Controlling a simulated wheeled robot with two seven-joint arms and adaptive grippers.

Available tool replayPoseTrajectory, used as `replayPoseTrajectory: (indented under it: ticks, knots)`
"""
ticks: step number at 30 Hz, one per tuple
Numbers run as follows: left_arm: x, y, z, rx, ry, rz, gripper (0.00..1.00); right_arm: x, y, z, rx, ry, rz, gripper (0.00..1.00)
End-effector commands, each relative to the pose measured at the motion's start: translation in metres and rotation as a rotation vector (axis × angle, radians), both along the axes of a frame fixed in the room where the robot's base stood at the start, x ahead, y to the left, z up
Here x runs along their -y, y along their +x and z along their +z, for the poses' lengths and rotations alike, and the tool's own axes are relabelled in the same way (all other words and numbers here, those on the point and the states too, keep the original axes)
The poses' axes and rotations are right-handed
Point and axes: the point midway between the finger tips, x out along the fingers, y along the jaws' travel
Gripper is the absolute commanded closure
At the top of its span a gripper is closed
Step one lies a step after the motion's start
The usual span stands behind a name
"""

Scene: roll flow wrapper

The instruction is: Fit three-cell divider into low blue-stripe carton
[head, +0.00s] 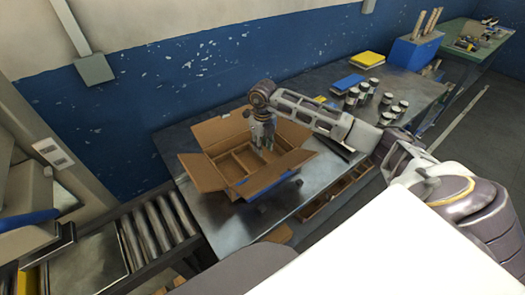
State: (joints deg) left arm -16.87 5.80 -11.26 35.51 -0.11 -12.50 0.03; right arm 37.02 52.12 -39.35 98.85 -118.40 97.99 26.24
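An open cardboard carton (263,180) with a blue stripe on its near side sits on the dark metal table, its flaps spread outward. Inside it, brown cardboard divider walls (243,159) show, splitting the space into cells. I cannot tell whether the divider is fully seated. My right gripper (266,145) points down over the back right part of the carton, its fingertips at or near the divider. It is too small to tell whether its fingers are open or shut, or touch the cardboard. My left gripper is not in view.
A roller conveyor (155,228) adjoins the table's left end. Several jars (366,93), a yellow pad (367,59) and a blue pad (347,81) stand at the back right, near a blue box (414,50).

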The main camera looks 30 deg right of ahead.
Motion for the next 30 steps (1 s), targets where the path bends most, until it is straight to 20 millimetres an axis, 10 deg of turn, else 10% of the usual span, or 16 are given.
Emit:
replayPoseTrajectory:
  ticks: [18, 30]
  knots:
    - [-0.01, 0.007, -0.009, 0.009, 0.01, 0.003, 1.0, 0.0, 0.001, 0.083, 0.003, 0.001, -0.001, 0.69]
    - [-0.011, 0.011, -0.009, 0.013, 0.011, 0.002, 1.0, 0.0, 0.0, 0.093, 0.0, 0.001, -0.001, 0.69]
